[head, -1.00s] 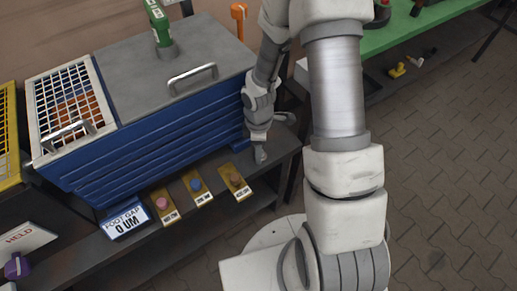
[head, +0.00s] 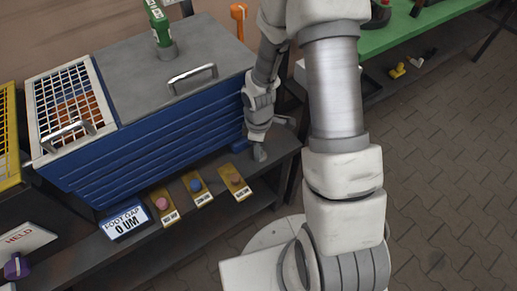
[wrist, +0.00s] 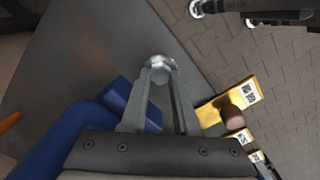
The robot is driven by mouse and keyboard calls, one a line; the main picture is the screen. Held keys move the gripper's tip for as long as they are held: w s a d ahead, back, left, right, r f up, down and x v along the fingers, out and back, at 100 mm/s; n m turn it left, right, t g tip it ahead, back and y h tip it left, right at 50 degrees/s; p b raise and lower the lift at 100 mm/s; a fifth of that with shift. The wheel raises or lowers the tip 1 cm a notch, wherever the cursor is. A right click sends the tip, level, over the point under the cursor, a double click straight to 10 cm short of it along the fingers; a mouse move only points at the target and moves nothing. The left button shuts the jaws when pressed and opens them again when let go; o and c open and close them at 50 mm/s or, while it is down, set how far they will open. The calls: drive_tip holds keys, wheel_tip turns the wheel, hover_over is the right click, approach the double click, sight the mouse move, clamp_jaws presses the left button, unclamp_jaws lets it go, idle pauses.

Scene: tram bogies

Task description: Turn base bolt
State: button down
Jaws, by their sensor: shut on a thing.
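The base bolt shows as a silver, faceted head (wrist: 160,64) on the dark bench in the wrist view. My gripper (wrist: 158,76) is shut on it, with the fingertips closed around the near side of the head. In the head view my gripper (head: 260,153) points down at the bench, beside the right end of the blue ribbed cabinet (head: 170,145). The bolt cannot be made out there. A blue foot block (wrist: 121,95) sits just left of the fingers. The display sign (head: 126,221) reads "FOOT GAP 0 UM".
Yellow plates with a pink knob (head: 162,203), a blue knob (head: 196,186) and a brown knob (head: 236,179) line the bench front. The brown knob lies close right of my fingers. A green bottle (head: 159,22) stands on the cabinet. Paved floor lies to the right.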

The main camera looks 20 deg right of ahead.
drive_tip(key=m, duration=0.4)
drive_tip(key=shift+w+m, duration=0.1)
drive_tip(key=shift+m, duration=0.2)
drive_tip(key=m, duration=0.4)
drive_tip(key=shift+d+m, duration=0.1)
drive_tip(key=shift+m, duration=0.3)
drive_tip(key=c, duration=0.7)
unclamp_jaws()
drive_tip(key=shift+o, duration=0.2)
wheel_tip(320, 180, up, 18)
drive_tip(key=p, duration=0.4)
drive_tip(key=shift+f+p, duration=0.25)
drive_tip(key=shift+p, duration=0.05)
